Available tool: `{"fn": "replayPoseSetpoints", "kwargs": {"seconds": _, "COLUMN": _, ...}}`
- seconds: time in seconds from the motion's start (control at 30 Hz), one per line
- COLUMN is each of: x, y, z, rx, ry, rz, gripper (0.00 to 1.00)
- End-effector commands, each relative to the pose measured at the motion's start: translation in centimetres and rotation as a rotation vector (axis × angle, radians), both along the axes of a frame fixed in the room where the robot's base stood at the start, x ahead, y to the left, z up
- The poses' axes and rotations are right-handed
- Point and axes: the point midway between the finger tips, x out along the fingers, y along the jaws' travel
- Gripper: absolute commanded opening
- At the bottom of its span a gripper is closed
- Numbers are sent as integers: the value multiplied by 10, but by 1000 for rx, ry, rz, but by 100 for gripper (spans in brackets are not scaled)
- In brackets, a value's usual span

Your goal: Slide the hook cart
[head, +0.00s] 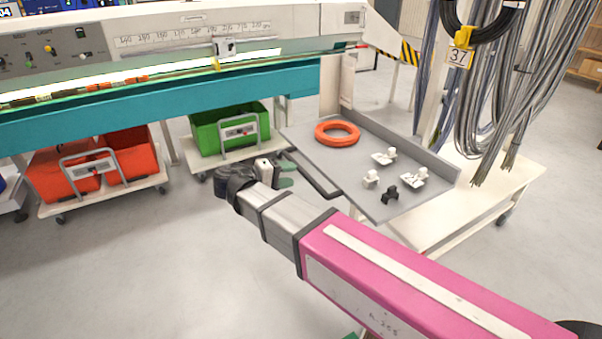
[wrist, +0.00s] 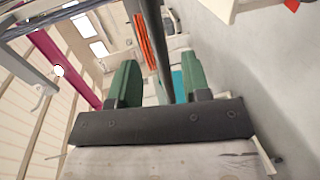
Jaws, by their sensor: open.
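A small white carriage with a dark mark (head: 227,48) sits on the ruled rail along the top of the long bench; it looks like the hook cart, though I cannot be sure. A small yellow piece (head: 216,64) shows just below it. My gripper (head: 281,171) is in front of and well below the carriage, beside the grey tray's left end. In the wrist view its two green fingers (wrist: 160,82) stand apart. A dark bar (wrist: 154,42) shows in the gap between them; I cannot tell whether it is touched. The carriage is not recognisable there.
The grey tray (head: 325,160) holds an orange ring (head: 337,133) and several small white and black parts. A green bin (head: 228,128) and red bins (head: 66,172) stand on low trolleys under the teal bench front (head: 150,103). Grey cables hang at right.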

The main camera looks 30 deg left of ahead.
Motion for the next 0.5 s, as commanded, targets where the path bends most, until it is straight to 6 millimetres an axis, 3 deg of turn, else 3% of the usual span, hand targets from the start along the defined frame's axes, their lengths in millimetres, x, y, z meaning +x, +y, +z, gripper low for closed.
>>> {"fn": "replayPoseSetpoints", "kwargs": {"seconds": 0.2, "x": -24, "y": 15, "z": 5, "rx": 0, "ry": 0, "rz": 1, "gripper": 44}}
{"fn": "replayPoseSetpoints", "kwargs": {"seconds": 0.5, "x": -31, "y": 18, "z": 7, "rx": 0, "ry": 0, "rz": -1, "gripper": 44}}
